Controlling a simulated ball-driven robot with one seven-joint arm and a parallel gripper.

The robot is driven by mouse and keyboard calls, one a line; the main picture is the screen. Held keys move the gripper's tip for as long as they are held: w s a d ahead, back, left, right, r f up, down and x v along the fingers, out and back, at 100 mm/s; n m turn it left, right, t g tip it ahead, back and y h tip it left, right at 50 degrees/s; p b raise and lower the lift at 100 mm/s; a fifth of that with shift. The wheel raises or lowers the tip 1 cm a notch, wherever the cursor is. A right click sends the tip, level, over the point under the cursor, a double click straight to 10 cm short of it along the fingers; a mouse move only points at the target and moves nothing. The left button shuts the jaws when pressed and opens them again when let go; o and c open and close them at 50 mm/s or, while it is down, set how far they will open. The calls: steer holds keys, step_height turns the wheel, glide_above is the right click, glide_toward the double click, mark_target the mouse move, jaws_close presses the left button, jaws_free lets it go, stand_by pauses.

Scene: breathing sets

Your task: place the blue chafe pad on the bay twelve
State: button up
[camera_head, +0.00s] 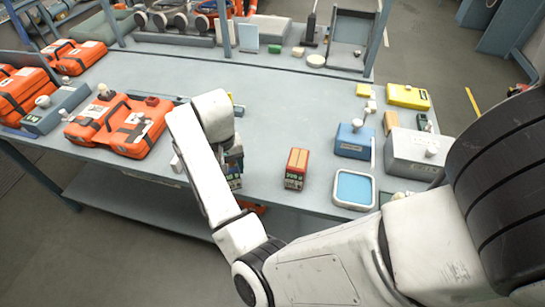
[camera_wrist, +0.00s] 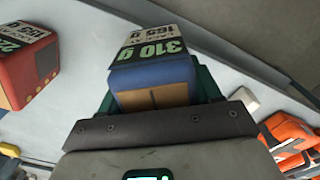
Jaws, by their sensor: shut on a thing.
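My gripper (camera_wrist: 155,85) is shut on a blue block (camera_wrist: 158,72) with a green-and-black label reading 310 g and 165 g. The block's dark green holding fingers show on both sides of it in the wrist view. In the head view my gripper (camera_head: 232,150) is partly hidden behind my arm, over the table's front edge, with part of the labelled block (camera_head: 234,183) below it. No name on the block is readable, so I cannot confirm that it is the chafe pad. No marking for bay twelve is readable.
A red labelled block (camera_head: 297,168) stands right of my gripper; it also shows in the wrist view (camera_wrist: 32,62). Farther right are a blue-floored tray (camera_head: 337,189), a blue box (camera_head: 354,141) and a grey box (camera_head: 415,152). Orange cases (camera_head: 120,125) lie left. The middle table is clear.

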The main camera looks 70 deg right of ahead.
steer(key=s+d+r+m+p, duration=0.1)
steer(key=s+d+r+m, duration=0.25)
steer(key=d, duration=0.25)
steer(key=s+d+r+m, duration=0.3)
steer(key=s+d, duration=0.1)
steer(key=d, duration=0.1)
steer(key=shift+s+d+f+b, duration=0.1)
steer(key=shift+d+f+b, duration=0.1)
steer(key=shift+f, duration=1.5)
steer(key=shift+s+d+f+b, duration=0.1)
steer(key=shift+f+b, duration=0.05)
steer(key=shift+f, duration=1.55)
steer(key=shift+s+d+f+b, duration=0.1)
steer(key=shift+d+f+b, duration=0.1)
steer(key=shift+f, duration=1.5)
steer(key=shift+f, duration=0.15)
steer(key=o, duration=1.1)
